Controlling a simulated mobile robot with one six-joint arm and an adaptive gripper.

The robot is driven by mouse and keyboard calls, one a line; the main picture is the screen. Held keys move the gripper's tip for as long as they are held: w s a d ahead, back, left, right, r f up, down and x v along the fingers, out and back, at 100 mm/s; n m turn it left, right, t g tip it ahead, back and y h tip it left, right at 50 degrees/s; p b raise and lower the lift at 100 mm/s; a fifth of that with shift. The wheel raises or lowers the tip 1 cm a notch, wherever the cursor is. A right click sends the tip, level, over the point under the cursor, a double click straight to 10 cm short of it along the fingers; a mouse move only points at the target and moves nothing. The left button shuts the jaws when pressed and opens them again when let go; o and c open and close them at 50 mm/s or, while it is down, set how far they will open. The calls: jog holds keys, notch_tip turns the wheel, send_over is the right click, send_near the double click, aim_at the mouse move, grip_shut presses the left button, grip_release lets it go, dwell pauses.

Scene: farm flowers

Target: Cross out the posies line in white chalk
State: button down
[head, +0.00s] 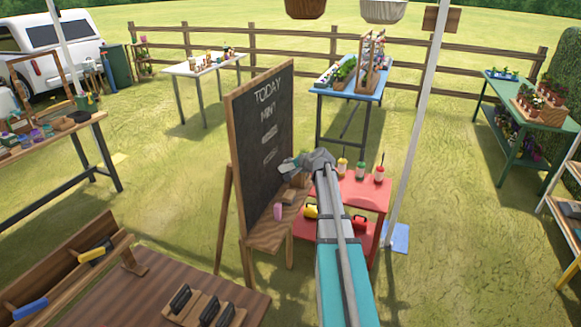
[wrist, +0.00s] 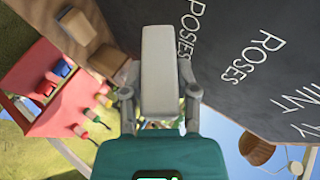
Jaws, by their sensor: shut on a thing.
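The chalkboard (head: 262,175) stands on a wooden easel, with TODAY, MINT and two smaller, blurred lines below in the head view. The wrist view shows the board (wrist: 225,60) close up and turned, with POSIES (wrist: 188,32) and ROSES (wrist: 254,56) in white letters; I see no stroke across POSIES. My gripper (head: 292,165) is in front of the board's lower right part. In the wrist view my gripper (wrist: 158,100) is shut on a pale block-like piece, apparently the white chalk (wrist: 159,62). I cannot tell whether its tip touches the board.
The easel's ledge (head: 262,243) carries a pink piece (head: 278,211) and brown blocks (wrist: 76,23). A red table (head: 368,190) with several bottles stands close right of the board. A white pole (head: 413,130) rises further right. A brown table (head: 150,290) stands in front.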

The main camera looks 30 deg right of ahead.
jog(key=shift+w, duration=0.1)
jog(key=shift+w+a, duration=0.9)
jog(key=shift+w, duration=0.2)
jog(key=shift+w+a, duration=0.9)
jog(key=shift+w, duration=0.2)
jog(key=shift+w+a, duration=0.35)
jog(key=shift+w, duration=0.15)
jog(key=shift+w+d, duration=0.45)
jog(key=shift+d, duration=0.25)
jog(key=shift+w+d, duration=0.45)
jog(key=shift+d, duration=0.2)
jog(key=shift+w+d, duration=1)
jog(key=shift+d, duration=0.2)
